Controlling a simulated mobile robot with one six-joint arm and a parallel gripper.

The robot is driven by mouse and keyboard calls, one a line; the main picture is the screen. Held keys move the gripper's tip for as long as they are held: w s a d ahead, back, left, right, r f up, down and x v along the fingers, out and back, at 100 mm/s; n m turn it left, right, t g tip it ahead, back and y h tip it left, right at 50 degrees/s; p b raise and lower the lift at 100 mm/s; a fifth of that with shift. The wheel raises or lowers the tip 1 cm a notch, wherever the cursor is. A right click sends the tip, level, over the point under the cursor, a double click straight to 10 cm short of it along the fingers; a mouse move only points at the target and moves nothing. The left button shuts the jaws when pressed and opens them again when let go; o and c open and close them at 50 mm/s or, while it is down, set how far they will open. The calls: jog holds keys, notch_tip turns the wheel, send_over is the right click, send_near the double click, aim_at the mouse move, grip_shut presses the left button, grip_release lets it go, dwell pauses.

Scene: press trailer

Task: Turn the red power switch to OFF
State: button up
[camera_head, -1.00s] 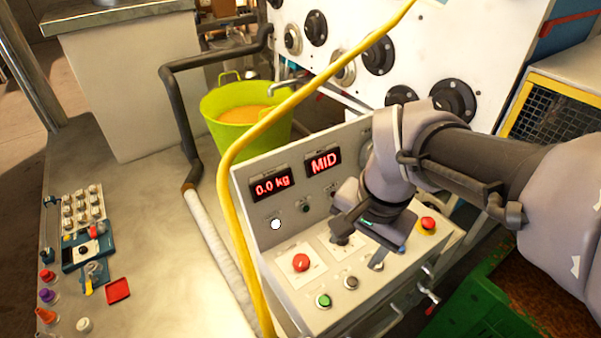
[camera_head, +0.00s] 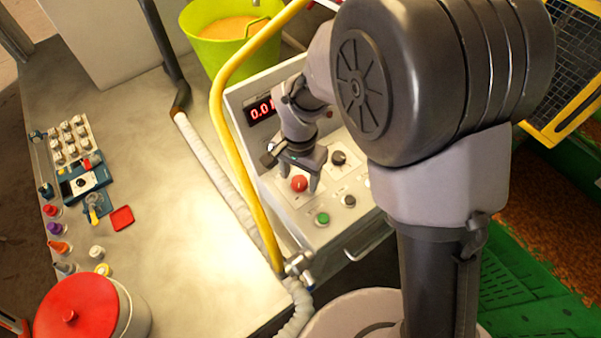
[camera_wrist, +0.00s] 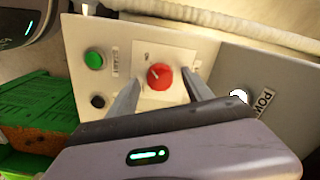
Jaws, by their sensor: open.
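The red power switch (camera_head: 299,183) is a round knob on a white square plate on the sloped control panel. In the wrist view the red knob (camera_wrist: 159,77) carries a pale pointer line, aimed toward its upper left. My gripper (camera_head: 301,186) is over the knob. In the wrist view my gripper (camera_wrist: 158,88) is open, with one finger on each side of the knob. Gaps show between the fingers and the knob, and I cannot see any contact. Small lettering by the knob is too small to read.
A green button (camera_head: 322,218) and a black knob (camera_head: 338,158) sit near the switch on the panel. A white indicator (camera_wrist: 239,96) is on the upright face. The bench (camera_head: 180,230) left of the hose is mostly clear.

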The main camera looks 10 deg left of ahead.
jog(key=shift+f, duration=0.3)
grip_shut()
